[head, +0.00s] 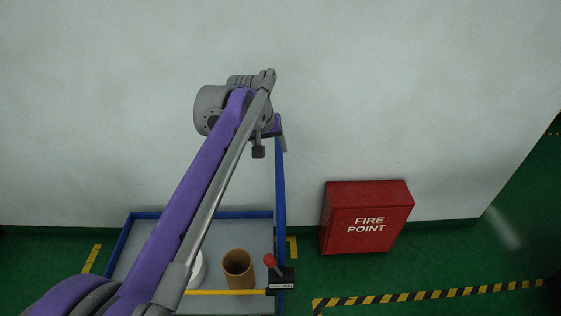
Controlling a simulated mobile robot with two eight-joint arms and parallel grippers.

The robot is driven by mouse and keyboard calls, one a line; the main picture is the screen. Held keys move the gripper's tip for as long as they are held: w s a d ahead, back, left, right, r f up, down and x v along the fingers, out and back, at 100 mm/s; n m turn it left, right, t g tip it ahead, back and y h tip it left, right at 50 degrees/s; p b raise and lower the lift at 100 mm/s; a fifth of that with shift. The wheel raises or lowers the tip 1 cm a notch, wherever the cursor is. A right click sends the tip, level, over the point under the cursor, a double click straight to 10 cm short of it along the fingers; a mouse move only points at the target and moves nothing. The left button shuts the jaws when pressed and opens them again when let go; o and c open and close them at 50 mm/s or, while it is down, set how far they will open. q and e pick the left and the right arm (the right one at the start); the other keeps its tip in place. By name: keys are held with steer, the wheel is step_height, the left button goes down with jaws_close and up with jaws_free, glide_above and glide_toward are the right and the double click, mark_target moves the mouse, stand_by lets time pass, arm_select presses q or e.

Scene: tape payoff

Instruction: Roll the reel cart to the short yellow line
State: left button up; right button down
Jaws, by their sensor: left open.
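The reel cart (205,214) stands at the lower left, with a blue frame, a grey deck and a blue upright post (280,205) on its right side. On it are a brown cardboard tube (238,270) and a white roll (197,272), partly hidden by my left arm. My left gripper (271,149) is open at the upper end of the post; I cannot tell whether it touches it. Short yellow floor marks show left of the cart (91,259) and just right of the post (292,247). My right gripper is out of view.
A red-knobbed lever (270,261) sits on a black box at the cart's right corner, by a yellow bar (225,292). A red fire point box (367,218) stands against the pale wall. A black-and-yellow striped line (430,295) crosses the green floor at right.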

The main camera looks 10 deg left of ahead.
mark_target(278, 162)
arm_select(q)
steer(key=x, duration=0.9)
jaws_close()
stand_by(1.2)
